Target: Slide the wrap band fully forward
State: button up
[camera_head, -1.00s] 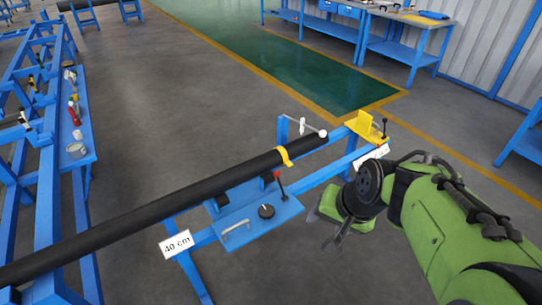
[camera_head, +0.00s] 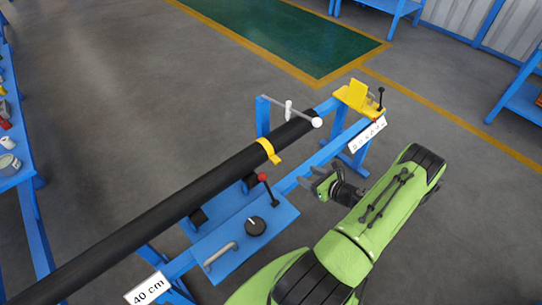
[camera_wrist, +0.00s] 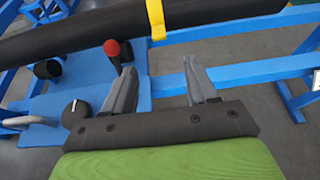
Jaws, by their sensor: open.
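The yellow wrap band (camera_head: 268,151) sits around the black pipe (camera_head: 190,196), a short way from the pipe's far end. A short yellow tab sticks out from the band on the side facing my arm. My gripper (camera_head: 312,184) is in front of the pipe, to the right of the band and apart from it. In the wrist view its two fingers (camera_wrist: 158,88) are spread with nothing between them. The band also shows at the top of the wrist view (camera_wrist: 156,18), ahead of the gap between the fingers.
A blue panel (camera_head: 225,255) below the pipe carries a red-knobbed lever (camera_head: 263,179), a black dial (camera_head: 255,226) and a grey handle (camera_head: 219,257). A white-tipped crossbar (camera_head: 289,110) stands by the pipe's end. A yellow bracket (camera_head: 357,97) stands beyond it.

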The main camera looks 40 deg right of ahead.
aim_at(277, 160)
jog(key=b+x, duration=0.2)
jog(key=x, duration=1.2)
jog(key=shift+w+a+f+b, duration=0.15)
jog(key=shift+w+f+b, duration=0.05)
jog(key=shift+w+b, duration=0.2)
jog(key=shift+c, duration=0.4)
jog(key=shift+s, duration=0.1)
grip_shut()
